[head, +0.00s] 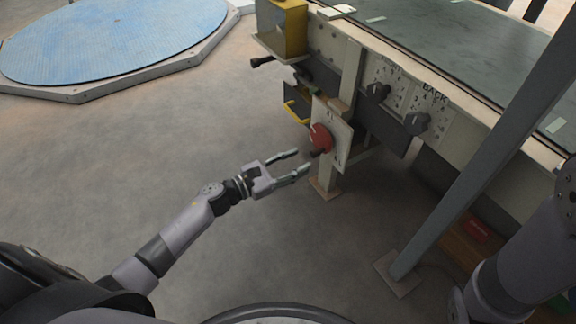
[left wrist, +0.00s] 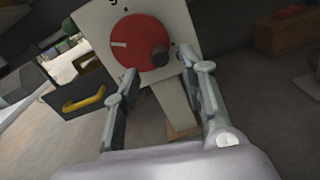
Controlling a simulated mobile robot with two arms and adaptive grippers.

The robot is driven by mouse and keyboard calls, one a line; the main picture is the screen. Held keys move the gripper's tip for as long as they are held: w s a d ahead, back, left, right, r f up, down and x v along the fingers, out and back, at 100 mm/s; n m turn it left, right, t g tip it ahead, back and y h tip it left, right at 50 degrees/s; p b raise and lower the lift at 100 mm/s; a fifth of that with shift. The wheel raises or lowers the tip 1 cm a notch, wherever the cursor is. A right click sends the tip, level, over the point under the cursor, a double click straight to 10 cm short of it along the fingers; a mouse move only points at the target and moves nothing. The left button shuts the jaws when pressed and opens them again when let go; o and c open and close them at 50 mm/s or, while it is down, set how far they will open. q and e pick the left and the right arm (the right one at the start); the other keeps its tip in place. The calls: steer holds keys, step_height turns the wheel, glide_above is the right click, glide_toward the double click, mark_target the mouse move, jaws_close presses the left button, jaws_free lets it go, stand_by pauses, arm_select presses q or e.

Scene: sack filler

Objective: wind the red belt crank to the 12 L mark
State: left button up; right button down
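The red belt crank (head: 320,138) is a round red disc on a pale marked plate (head: 341,136) at the side of the machine. In the left wrist view the crank (left wrist: 136,44) has a white pointer line toward the left and a dark round knob (left wrist: 160,58) at its lower right. The marks on the plate are too small or cut off to read. My left gripper (head: 303,162) is open and empty, just short of the crank. In the left wrist view its two fingers (left wrist: 160,100) stand apart below the crank. My right gripper is not visible.
Two dark knobs (head: 378,93) (head: 416,123) sit on marked panels, one labelled BACK, right of the crank. A yellow box (head: 281,28) and a dark bin with a yellow handle (head: 296,110) are near it. A grey slanted post (head: 480,150) stands right.

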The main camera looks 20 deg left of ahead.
mark_target(312, 155)
arm_select(q)
steer(key=b+x, duration=0.1)
steer(key=x, duration=0.4)
steer(key=shift+w+d+f, duration=0.1)
steer(key=shift+w+d, duration=0.15)
steer(key=shift+w, duration=0.05)
steer(key=shift+w+d+b, duration=0.3)
steer(key=shift+w+d, duration=0.05)
steer(key=shift+w, duration=0.1)
jaws_close()
stand_by(0.3)
